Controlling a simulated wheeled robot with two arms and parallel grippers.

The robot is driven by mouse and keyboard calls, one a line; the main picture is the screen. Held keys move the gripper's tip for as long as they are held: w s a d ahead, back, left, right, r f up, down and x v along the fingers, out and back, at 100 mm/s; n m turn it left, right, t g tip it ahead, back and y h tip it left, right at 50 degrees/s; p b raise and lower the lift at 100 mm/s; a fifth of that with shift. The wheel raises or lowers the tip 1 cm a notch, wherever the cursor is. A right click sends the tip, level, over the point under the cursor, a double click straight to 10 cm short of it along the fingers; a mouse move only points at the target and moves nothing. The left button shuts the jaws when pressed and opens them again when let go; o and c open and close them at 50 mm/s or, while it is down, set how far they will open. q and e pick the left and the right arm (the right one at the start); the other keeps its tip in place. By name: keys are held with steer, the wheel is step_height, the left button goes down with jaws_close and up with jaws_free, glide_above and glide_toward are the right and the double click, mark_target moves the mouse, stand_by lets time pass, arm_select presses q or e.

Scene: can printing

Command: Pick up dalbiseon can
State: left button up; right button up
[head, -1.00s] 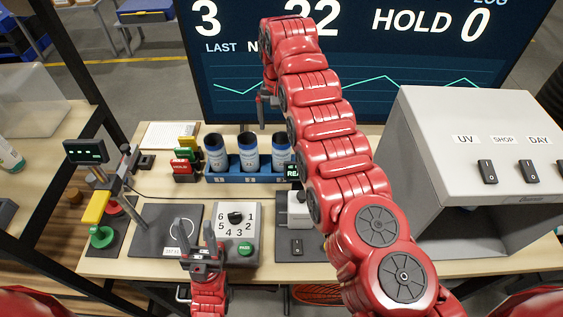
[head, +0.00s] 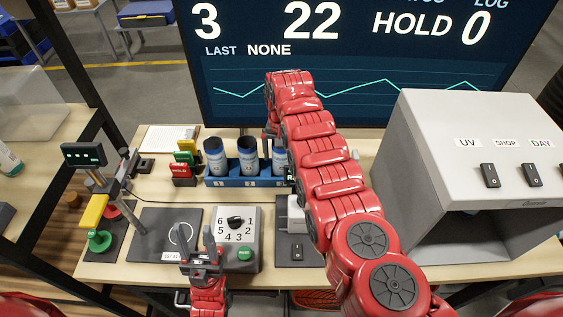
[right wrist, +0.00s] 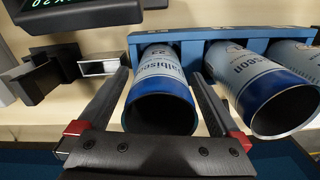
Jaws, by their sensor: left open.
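The dalbiseon can (right wrist: 160,95) is a blue and white cylinder with a dark open end and lettering reading "albiseon" and "23". It stands in a blue rack (right wrist: 190,40), which also shows in the head view (head: 230,182). My right gripper (right wrist: 160,75) is open, with one dark finger on each side of this can; contact is not clear. In the head view the rightmost visible can (head: 279,158) is beneath my right arm, which partly hides it. My left gripper (head: 196,245) is open and empty, fingers up, at the front of the table.
Two more cans stand to the left in the rack (head: 215,157) (head: 247,156). A dial box (head: 237,240) and a dark pad (head: 160,240) lie near my left gripper. A large grey box (head: 420,170) is on the right. A screen (head: 300,90) stands behind.

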steer(key=c, duration=1.2)
steer(key=shift+r, duration=0.15)
